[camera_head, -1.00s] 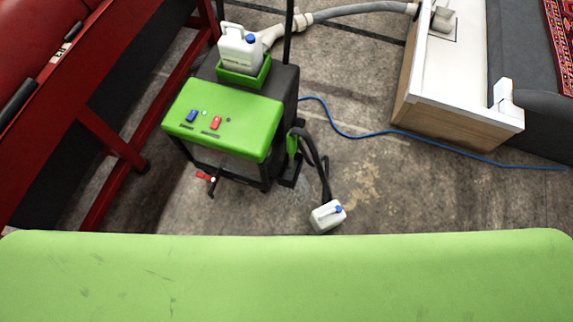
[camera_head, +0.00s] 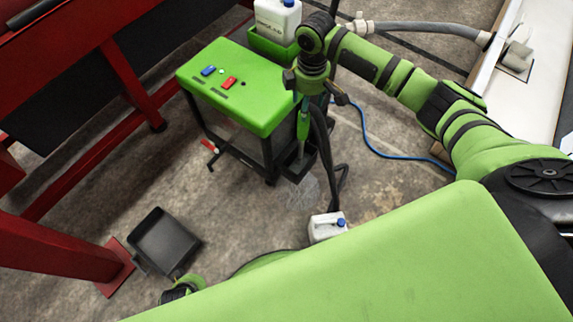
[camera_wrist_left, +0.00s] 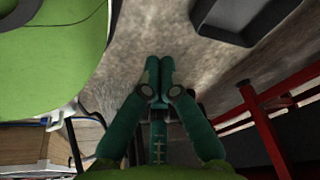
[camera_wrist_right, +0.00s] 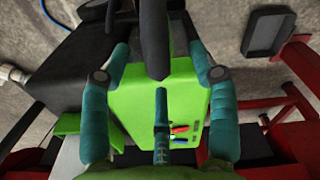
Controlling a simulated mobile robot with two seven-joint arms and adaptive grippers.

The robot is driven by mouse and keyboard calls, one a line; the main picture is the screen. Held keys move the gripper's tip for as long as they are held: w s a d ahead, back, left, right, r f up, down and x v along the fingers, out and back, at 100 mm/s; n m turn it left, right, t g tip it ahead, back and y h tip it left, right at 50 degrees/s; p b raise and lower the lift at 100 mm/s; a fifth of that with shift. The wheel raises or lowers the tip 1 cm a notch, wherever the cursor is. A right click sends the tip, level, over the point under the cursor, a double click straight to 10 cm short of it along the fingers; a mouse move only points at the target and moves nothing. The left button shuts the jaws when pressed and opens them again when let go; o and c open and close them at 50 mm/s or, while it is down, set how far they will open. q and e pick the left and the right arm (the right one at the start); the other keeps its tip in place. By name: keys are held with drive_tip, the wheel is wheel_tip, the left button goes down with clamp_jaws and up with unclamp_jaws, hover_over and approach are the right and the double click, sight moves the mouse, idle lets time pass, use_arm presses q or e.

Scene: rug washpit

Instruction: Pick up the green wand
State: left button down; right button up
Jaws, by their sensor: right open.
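The green wand (camera_head: 303,122) stands in a black holder (camera_head: 299,168) on the right side of the green-topped machine (camera_head: 232,85). My right gripper (camera_head: 312,88) is open right above the wand, pointing down. In the right wrist view its fingers (camera_wrist_right: 161,52) are spread, with a dark upright part between them; I cannot tell if that is the wand's top. The gripper hides the wand's upper end in the head view. My left gripper (camera_wrist_left: 158,72) is shut and empty, low over the floor. Only part of the left arm shows in the head view.
A small white canister (camera_head: 327,227) and black hose (camera_head: 323,140) are beside the holder. A black tray (camera_head: 164,241) lies near a red frame leg (camera_head: 115,262). A blue cable (camera_head: 375,148) crosses the floor.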

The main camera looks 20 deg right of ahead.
sight(303, 126)
drive_tip(key=shift+s+f+b, duration=0.1)
drive_tip(key=shift+f+b, duration=0.3)
drive_tip(key=shift+f, duration=0.35)
drive_tip(key=shift+f+b, duration=0.75)
drive_tip(key=shift+b, duration=0.1)
drive_tip(key=shift+a+f+b, duration=0.15)
drive_tip(key=shift+f+b, duration=0.3)
drive_tip(key=shift+b, duration=0.2)
drive_tip(key=f, duration=0.2)
drive_tip(key=f+b, duration=0.1)
drive_tip(key=f, duration=0.1)
drive_tip(key=f+b, duration=0.1)
drive_tip(key=shift+w+f, duration=0.35)
drive_tip(key=shift+f, duration=0.6)
use_arm(q)
wheel_tip(303, 126, up, 10)
drive_tip(key=w, duration=0.2)
drive_tip(key=shift+d+n, duration=0.2)
drive_tip(key=shift+n, duration=0.1)
drive_tip(key=shift+f, duration=0.1)
use_arm(e)
drive_tip(key=shift+c, duration=0.4)
clamp_jaws()
